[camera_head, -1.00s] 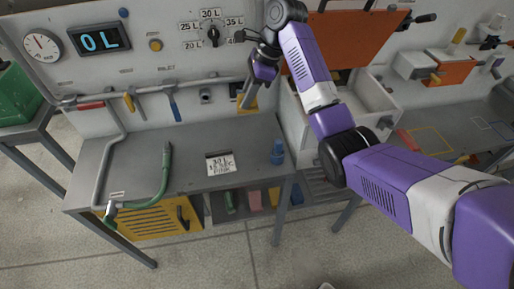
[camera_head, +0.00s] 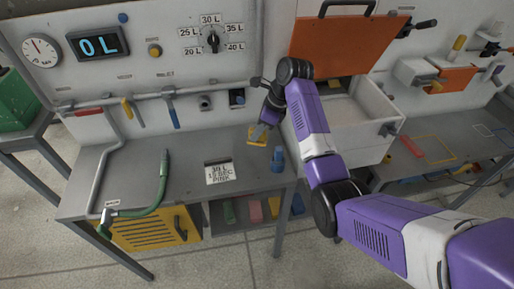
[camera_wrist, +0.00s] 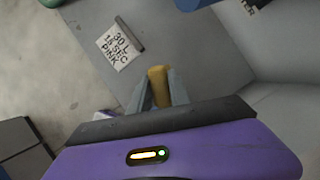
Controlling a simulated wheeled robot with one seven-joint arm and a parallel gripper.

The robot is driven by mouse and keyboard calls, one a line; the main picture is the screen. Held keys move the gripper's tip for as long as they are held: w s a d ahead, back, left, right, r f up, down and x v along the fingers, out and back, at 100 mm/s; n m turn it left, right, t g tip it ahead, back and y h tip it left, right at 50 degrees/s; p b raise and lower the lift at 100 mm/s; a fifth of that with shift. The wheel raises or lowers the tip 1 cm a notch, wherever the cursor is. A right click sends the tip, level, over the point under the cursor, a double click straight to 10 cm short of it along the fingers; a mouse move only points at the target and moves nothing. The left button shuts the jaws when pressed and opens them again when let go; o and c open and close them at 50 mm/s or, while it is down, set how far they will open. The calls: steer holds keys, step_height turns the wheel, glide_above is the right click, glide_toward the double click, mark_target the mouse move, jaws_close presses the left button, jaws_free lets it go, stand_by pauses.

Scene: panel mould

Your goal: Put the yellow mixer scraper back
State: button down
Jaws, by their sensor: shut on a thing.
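My gripper (camera_head: 267,122) is shut on the yellow mixer scraper (camera_head: 257,136), above the back right of the grey bench, left of the open bin. In the wrist view the scraper's yellow end (camera_wrist: 158,86) shows between the two grey fingertips (camera_wrist: 160,95). The rest of the scraper is hidden by the fingers. I cannot tell whether it touches the bench.
A blue bottle-like object (camera_head: 277,160) stands on the bench close to the gripper. A "30 L 15 SEC PINK" card (camera_head: 224,174) lies left of it. An open white bin (camera_head: 352,130) with an orange flap (camera_head: 345,45) is to the right. A yellow outline (camera_head: 434,149) marks the right bench.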

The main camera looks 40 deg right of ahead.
steer(key=shift+f, duration=4)
steer(key=shift+f, duration=0.2)
steer(key=c, duration=1.2)
jaws_free()
steer(key=v, duration=1.2)
steer(key=shift+r, duration=0.2)
